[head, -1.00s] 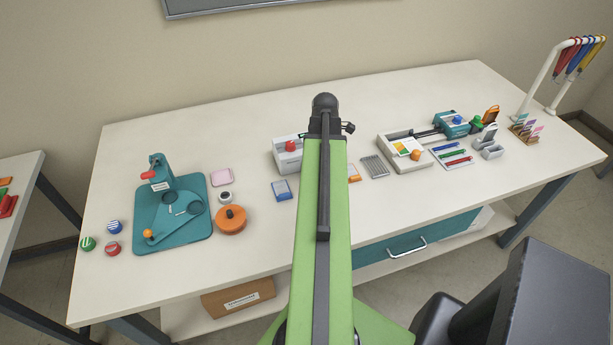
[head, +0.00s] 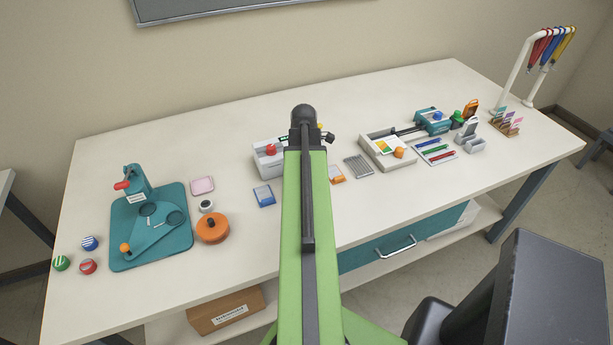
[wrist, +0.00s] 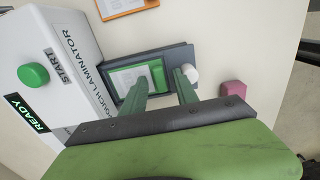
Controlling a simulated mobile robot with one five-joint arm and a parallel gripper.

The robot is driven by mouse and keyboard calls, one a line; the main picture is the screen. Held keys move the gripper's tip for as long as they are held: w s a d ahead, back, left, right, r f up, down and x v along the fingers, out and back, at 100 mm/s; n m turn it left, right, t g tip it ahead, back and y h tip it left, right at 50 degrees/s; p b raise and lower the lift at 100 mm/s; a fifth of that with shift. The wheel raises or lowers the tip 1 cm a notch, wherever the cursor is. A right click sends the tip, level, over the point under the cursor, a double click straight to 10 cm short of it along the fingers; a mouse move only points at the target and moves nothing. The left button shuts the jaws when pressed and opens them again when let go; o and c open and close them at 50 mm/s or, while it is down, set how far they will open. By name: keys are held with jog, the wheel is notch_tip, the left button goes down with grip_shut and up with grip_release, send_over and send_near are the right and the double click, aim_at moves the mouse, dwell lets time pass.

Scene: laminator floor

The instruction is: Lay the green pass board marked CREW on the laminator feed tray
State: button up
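In the wrist view, a white pouch laminator (wrist: 66,50) with a green button and a READY display stands at the left. Its dark grey feed tray (wrist: 178,55) juts out to the right. A board with a pale face and a bright green part (wrist: 157,72) appears to lie on the tray; I cannot read CREW on it. My gripper (wrist: 161,77) is over the tray, its two dark green fingers apart, the left one overlapping the board. I see no firm grip.
In the wrist view, a white round knob (wrist: 190,74) is by the right finger, and a pink block (wrist: 235,93) is to the right. An orange-framed board (wrist: 122,6) is above. In the head view, a teal press (head: 150,225) and an orange round tin (head: 212,228) stand left.

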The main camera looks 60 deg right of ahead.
jog(key=shift+r, duration=0.1)
notch_tip(320, 180, up, 12)
jog(key=p, duration=1.2)
jog(key=shift+r, duration=0.15)
jog(key=w+a+m, duration=0.2)
jog(key=w+a, duration=0.7)
jog(key=a, duration=0.2)
jog(key=w+a+m, duration=0.3)
jog(key=w+a, duration=0.5)
jog(key=a, duration=0.4)
jog(key=w+a+m, duration=0.2)
jog(key=a+m, duration=0.1)
jog(key=a, duration=1)
jog(key=w+a+m, duration=0.2)
jog(key=a, duration=1.1)
jog(key=shift+w+m, duration=0.25)
jog(key=shift+m, duration=0.15)
